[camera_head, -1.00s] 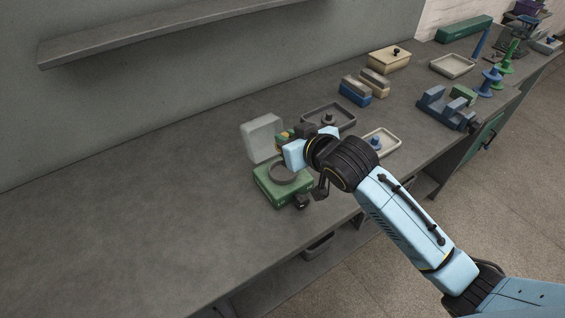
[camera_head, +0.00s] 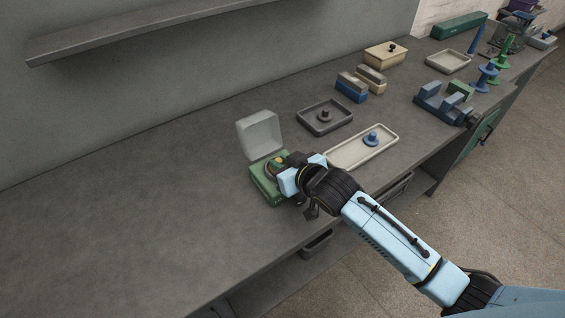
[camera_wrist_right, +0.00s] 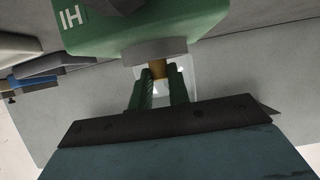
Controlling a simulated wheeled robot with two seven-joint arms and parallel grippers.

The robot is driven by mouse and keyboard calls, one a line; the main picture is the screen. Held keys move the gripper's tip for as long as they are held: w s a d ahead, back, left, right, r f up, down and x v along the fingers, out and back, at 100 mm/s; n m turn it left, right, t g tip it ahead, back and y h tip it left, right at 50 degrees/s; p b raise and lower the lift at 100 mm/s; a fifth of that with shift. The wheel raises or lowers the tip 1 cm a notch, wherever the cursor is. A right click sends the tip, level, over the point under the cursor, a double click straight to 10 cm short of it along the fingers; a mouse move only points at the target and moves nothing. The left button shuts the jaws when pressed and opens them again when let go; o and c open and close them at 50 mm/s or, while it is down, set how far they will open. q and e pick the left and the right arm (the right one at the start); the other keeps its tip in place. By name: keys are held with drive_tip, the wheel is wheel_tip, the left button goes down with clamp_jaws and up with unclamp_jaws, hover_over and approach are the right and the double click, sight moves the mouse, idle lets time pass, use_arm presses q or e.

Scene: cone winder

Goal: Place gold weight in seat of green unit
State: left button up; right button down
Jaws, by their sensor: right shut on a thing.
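The green unit (camera_head: 261,186) sits on the bench with a pale translucent lid (camera_head: 259,135) standing open behind it. My right gripper (camera_head: 284,163) is over the unit's top. A gold piece, the gold weight (camera_head: 280,159), shows at its fingers. In the right wrist view, the weight (camera_wrist_right: 158,70) is between the green fingers of the gripper (camera_wrist_right: 160,82), close against a round grey part (camera_wrist_right: 160,49) of the green unit (camera_wrist_right: 150,24). I cannot tell whether it is seated. The gripper and arm hide much of the unit's top. My left gripper is out of view.
A dark tray (camera_head: 304,128) with a dark weight (camera_head: 324,116) and a cream tray (camera_head: 338,155) with a blue weight (camera_head: 371,138) lie to the right. Blue and cream blocks and a blue fixture (camera_head: 440,105) stand farther right. The left bench is clear.

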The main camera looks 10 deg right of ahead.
drive_tip(key=shift+f, duration=0.1)
drive_tip(key=c, duration=1.3)
unclamp_jaws()
drive_tip(key=shift+r, duration=0.2)
drive_tip(key=p+v, duration=0.1)
drive_tip(key=v, duration=1.1)
drive_tip(key=shift+f, duration=0.1)
